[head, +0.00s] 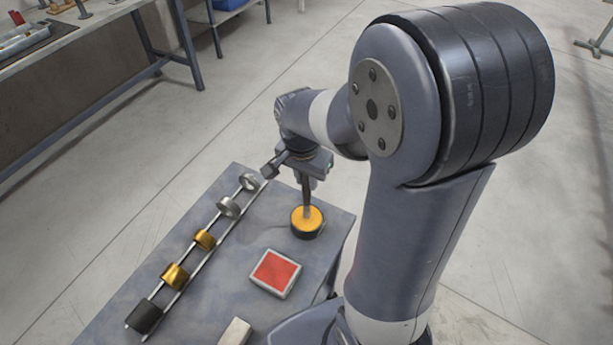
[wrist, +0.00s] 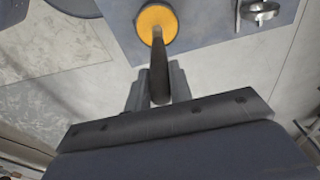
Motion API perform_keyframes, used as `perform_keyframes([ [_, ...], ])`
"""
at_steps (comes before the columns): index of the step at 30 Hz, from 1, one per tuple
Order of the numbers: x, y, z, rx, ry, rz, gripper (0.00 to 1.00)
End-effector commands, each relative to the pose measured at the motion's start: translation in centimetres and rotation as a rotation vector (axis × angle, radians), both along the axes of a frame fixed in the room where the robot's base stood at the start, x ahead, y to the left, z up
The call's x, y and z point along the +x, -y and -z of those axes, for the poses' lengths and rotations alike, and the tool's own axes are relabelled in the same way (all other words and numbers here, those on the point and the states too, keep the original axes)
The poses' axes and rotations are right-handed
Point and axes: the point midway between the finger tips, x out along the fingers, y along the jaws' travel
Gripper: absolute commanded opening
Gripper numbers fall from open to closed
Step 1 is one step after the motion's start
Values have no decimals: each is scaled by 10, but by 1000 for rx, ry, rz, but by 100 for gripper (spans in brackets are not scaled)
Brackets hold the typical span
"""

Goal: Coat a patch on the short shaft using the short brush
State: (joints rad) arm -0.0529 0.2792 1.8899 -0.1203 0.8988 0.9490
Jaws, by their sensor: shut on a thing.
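My gripper (head: 306,182) is shut on the dark handle of a brush (wrist: 158,72), which also shows in the head view (head: 306,200). The gripper (wrist: 157,85) is above a round pot with an orange-yellow top (head: 307,221), also in the wrist view (wrist: 157,22). The brush's lower end meets the orange surface; its bristles are not distinguishable. I cannot tell which is the short shaft.
A red pad in a pale tray (head: 276,273) lies on the grey table (head: 222,280), nearer than the pot. A pale block (head: 236,332) sits at the bottom edge. A workbench (head: 95,35) stands at upper left. The table between rails and pot is clear.

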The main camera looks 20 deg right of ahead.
Motion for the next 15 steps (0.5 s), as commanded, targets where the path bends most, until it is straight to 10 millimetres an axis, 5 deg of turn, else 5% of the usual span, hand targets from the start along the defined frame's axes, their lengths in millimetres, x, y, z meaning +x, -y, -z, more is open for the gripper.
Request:
perform_keyframes([
  [15,0,0,7,0,0,0,0],
])
